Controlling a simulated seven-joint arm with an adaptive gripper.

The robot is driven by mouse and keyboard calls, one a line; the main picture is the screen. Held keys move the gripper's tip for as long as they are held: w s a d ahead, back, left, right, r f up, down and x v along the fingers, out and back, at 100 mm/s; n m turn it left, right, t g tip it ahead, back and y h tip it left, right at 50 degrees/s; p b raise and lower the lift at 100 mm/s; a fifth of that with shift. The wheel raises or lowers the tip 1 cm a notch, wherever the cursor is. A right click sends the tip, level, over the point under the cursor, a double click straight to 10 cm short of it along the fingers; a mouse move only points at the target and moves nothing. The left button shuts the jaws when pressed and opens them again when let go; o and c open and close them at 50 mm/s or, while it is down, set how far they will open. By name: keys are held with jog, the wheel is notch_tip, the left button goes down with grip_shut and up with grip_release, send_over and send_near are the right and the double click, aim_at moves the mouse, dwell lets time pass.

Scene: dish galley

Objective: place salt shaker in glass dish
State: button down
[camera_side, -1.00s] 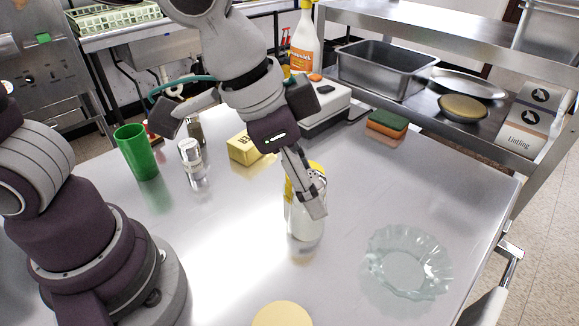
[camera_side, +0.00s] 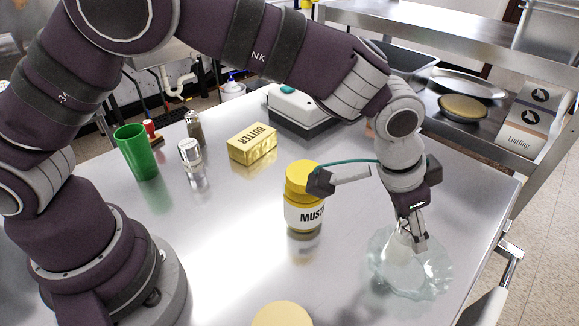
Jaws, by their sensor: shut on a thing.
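The glass dish (camera_side: 437,283), clear with a scalloped rim, sits at the right of the table. My gripper (camera_side: 417,243) points down over the dish and is shut on a white object, which I take to be the salt shaker (camera_side: 401,249). The shaker is tilted and lies within the dish's outline; its top is partly hidden by my fingers. I cannot tell whether its base touches the dish's floor.
A yellow-lidded mustard jar (camera_side: 304,205) stands left of the dish. A butter block (camera_side: 252,144), a clear silver-capped shaker (camera_side: 190,153), a dark shaker (camera_side: 194,127) and a green cup (camera_side: 136,153) stand farther back left. A pale round thing (camera_side: 282,315) is at the front edge.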

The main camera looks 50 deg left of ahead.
jog(key=shift+w+d+x, duration=0.15)
jog(key=shift+d+x, duration=0.05)
jog(key=shift+x, duration=0.9)
jog(key=shift+w+d+x, duration=0.15)
jog(key=shift+w+x, duration=0.05)
jog(key=shift+x, duration=0.9)
jog(key=shift+r, duration=0.15)
jog(key=c, duration=0.7)
grip_release()
jog(key=shift+o, duration=0.2)
